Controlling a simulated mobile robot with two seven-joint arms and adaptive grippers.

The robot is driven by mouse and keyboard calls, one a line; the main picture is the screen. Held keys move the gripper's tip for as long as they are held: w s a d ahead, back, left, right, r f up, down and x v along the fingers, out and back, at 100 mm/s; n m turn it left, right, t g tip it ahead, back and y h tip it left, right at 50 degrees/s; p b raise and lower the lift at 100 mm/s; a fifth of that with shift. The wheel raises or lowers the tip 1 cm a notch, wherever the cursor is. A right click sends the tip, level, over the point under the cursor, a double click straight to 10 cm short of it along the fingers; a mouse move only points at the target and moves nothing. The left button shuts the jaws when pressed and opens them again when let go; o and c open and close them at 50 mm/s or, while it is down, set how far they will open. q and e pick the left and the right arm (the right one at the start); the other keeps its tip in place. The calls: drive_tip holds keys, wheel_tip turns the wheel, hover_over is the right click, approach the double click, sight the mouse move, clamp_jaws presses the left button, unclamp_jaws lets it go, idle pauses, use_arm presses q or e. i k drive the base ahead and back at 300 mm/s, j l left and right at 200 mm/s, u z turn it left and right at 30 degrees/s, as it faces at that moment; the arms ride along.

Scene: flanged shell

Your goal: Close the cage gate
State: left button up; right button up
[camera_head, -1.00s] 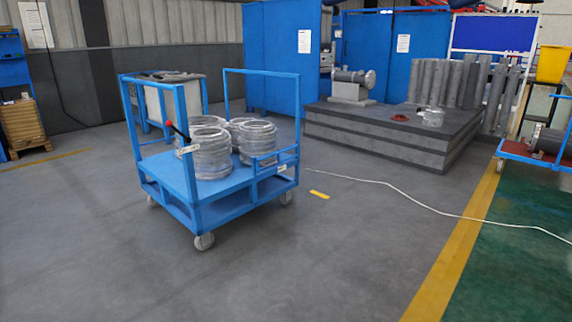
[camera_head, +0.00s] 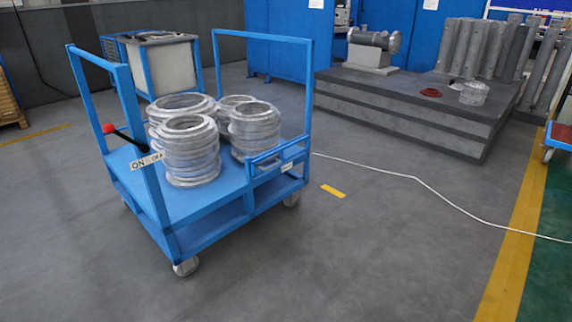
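A blue wheeled cart (camera_head: 215,212) stands on the floor left of centre, with tall upright frames at its two ends. A low blue barred panel (camera_head: 278,160), which may be the gate, is at the cart's right side; I cannot tell whether it is open or shut. A lever with a red knob (camera_head: 108,128) sits on the near left post, beside a label (camera_head: 146,161) reading "ON" and a second, less legible word. Several stacks of silvery rings (camera_head: 190,150) stand on the cart bed. Neither of my grippers is in view.
A grey stepped platform (camera_head: 400,118) with a machine (camera_head: 372,50) stands at the back right. A white cable (camera_head: 420,192) crosses the floor right of the cart. A white bin in a blue frame (camera_head: 160,68) is behind the cart. The floor in front is clear.

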sight(262, 170)
drive_tip(key=i+l, duration=0.25)
drive_tip(key=i, duration=0.15)
drive_tip(key=i+l, duration=0.2)
drive_tip(key=l, duration=0.15)
drive_tip(key=i+l, duration=0.45)
drive_tip(key=l, duration=0.3)
drive_tip(key=z, duration=0.05)
